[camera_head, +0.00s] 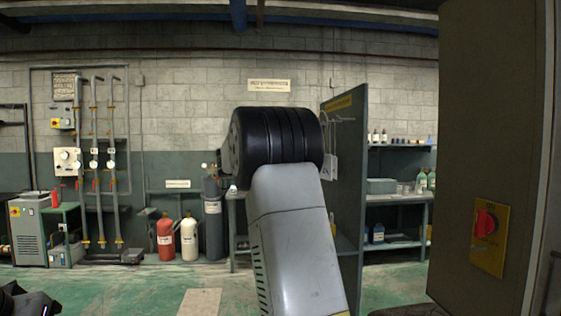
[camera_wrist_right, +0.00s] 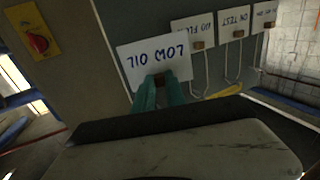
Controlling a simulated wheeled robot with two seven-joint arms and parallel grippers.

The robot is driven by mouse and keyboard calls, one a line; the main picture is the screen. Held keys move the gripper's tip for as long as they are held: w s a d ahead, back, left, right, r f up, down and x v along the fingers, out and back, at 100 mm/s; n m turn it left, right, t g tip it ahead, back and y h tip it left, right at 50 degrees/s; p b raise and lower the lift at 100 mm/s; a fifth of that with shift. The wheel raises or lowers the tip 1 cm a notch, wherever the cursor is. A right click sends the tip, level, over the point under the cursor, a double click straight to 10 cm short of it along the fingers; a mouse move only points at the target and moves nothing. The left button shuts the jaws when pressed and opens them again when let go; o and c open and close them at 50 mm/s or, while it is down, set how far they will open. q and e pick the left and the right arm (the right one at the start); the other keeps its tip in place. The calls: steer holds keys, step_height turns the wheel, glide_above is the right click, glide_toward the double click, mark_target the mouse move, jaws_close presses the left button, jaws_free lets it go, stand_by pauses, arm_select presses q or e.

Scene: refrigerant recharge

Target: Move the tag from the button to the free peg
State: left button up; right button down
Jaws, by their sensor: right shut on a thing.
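The tag lettered LOW OIL (camera_wrist_right: 145,60) is white and appears upside down in the right wrist view. My right gripper (camera_wrist_right: 163,84) has its teal fingers shut on the tag's brown end. I cannot tell whether its loop touches a peg. The red button (camera_wrist_right: 38,42) on its yellow plate has no tag on it in the wrist view; it also shows in the head view (camera_head: 484,223). Other white tags, including ON TEST (camera_wrist_right: 234,24), hang in a row beside the held tag. In the head view my right arm hides its gripper; my left gripper is not seen.
The tags hang on a grey-green upright panel (camera_head: 343,220), with pale tags (camera_head: 330,160) partly visible past my arm. A tall dark cabinet side (camera_head: 480,110) carries the button. Shelves (camera_head: 398,198) with bottles stand behind. Gas cylinders (camera_head: 190,238) stand at the back wall.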

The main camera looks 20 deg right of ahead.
mark_target(327, 164)
steer(key=shift+s+d+f, duration=0.2)
steer(key=shift+s+d, duration=0.15)
steer(key=shift+d, duration=0.8)
steer(key=shift+s+d+f, duration=0.2)
steer(key=shift+s+d, duration=0.15)
steer(key=shift+d, duration=0.75)
steer(key=shift+s+d+f, duration=0.2)
steer(key=shift+s+d, duration=0.15)
steer(key=shift+d, duration=0.8)
steer(key=c, duration=1.3)
jaws_free()
